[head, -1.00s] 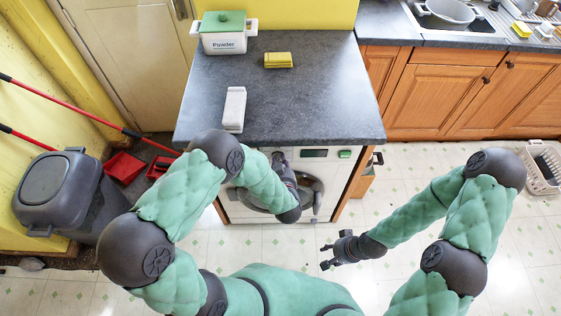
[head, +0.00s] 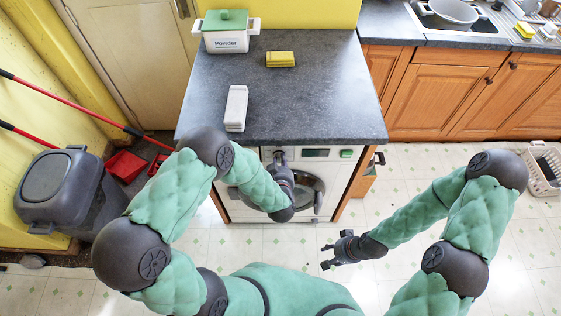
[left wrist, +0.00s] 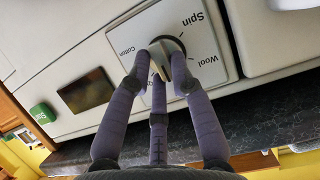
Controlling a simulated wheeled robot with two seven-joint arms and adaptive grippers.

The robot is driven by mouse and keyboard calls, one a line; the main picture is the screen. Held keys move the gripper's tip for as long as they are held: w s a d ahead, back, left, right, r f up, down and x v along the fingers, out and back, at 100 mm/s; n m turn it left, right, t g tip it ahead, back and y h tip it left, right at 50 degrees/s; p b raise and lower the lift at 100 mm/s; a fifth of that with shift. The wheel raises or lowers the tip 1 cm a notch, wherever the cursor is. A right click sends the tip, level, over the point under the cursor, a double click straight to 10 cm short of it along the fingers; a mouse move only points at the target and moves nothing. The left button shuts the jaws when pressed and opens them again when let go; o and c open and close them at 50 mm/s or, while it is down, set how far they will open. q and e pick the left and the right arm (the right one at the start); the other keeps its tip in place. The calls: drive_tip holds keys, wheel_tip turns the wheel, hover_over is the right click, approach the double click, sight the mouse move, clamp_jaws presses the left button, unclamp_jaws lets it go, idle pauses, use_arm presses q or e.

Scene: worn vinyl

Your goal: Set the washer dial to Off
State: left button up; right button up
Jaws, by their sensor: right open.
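The washer (head: 341,172) stands under the dark worktop with its round door at the front. Its grey dial (left wrist: 171,48) shows in the left wrist view, on a white plate with Spin, Wool and Cotton labels seen upside down. A pale strip on the knob faces the lower left of that picture. I cannot read an Off label. My left gripper (head: 280,155) is at the control panel. In the left wrist view its fingers (left wrist: 160,68) straddle the knob; whether they press on it is unclear.
A dark display (left wrist: 86,90) and green Start button (left wrist: 43,114) sit beside the dial. A grey bin (head: 58,185) stands left.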

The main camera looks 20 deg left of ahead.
use_arm(q)
drive_tip(key=o, duration=0.4)
drive_tip(key=v, duration=1.2)
idle(0.6)
drive_tip(key=s+f+g+h, duration=0.2)
drive_tip(key=s+f+g, duration=0.2)
drive_tip(key=f, duration=0.2)
drive_tip(key=s+d+f+g+h, duration=0.1)
drive_tip(key=s+f+g+h, duration=0.2)
drive_tip(key=f, duration=0.3)
drive_tip(key=s+d+f+g+h, duration=0.1)
drive_tip(key=s+f+g+h, duration=0.1)
drive_tip(key=s+f+g, duration=0.3)
drive_tip(key=shift+f+m+g+h, duration=0.3)
drive_tip(key=shift+f+m+h, duration=0.1)
